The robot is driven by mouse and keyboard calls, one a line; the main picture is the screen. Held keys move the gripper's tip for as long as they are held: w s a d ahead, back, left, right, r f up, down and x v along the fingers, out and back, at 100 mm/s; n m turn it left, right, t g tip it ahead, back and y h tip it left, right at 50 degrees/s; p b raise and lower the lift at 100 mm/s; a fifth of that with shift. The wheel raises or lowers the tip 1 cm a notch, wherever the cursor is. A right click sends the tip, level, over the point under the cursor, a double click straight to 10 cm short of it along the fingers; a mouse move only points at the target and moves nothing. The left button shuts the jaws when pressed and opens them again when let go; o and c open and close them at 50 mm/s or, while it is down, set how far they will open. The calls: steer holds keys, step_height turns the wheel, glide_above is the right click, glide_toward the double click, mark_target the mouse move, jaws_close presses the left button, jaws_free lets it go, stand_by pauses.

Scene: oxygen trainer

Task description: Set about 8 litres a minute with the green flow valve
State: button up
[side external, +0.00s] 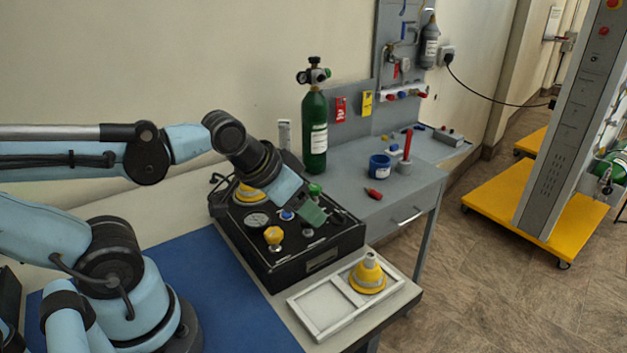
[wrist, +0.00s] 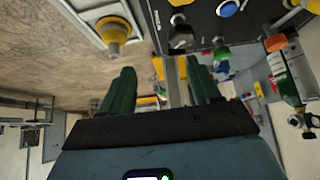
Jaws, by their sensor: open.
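A green knob (side external: 315,190), probably the green flow valve, shows just behind my gripper. It seems to show in the wrist view too (wrist: 221,54), right of and beyond the fingers. My gripper (side external: 314,214) hangs tilted over the panel, with green fingers. In the wrist view the fingers (wrist: 164,78) stand apart with nothing held between them. I cannot tell the exact gap to the knob, and no flow reading is legible.
A yellow knob (side external: 273,237) and a blue knob (side external: 287,215) sit near my gripper. A tray (side external: 322,309) with a yellow cone-shaped part (side external: 368,275) lies in front. A green cylinder (side external: 314,132) stands behind. The blue mat (side external: 212,300) is clear on its right part.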

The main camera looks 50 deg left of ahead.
steer(key=shift+c, duration=0.3)
step_height(320, 180, up, 7)
steer(key=n+g, duration=0.3)
steer(key=g, duration=0.4)
glide_above(314, 187)
step_height(314, 187, down, 12)
steer(key=shift+a+f, duration=0.1)
steer(key=shift+c, duration=0.4)
steer(key=c, duration=1)
